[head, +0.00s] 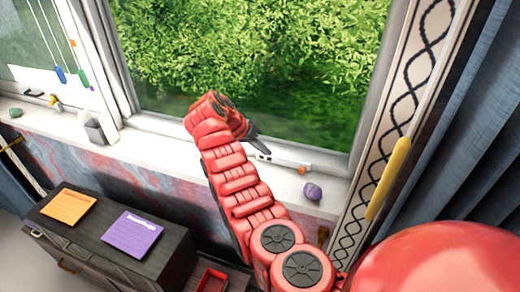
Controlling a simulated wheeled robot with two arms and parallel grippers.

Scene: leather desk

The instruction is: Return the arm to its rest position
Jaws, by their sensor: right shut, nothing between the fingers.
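My right arm, red and segmented, rises from the lower right and reaches out to the window. Its dark gripper (256,146) is at the far end, just above the white window sill (160,145). The fingers look closed and hold nothing visible. A white stick-like item with an orange end (285,162) lies on the sill close to the fingertips; I cannot tell whether they touch. My left gripper is not in view.
A purple stone (312,191) sits on the sill right of the gripper. A yellow bar (390,178) is at the patterned strip. An orange card (69,206) and a purple card (132,233) lie on a dark cabinet (95,213). A red tray (212,281) is below.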

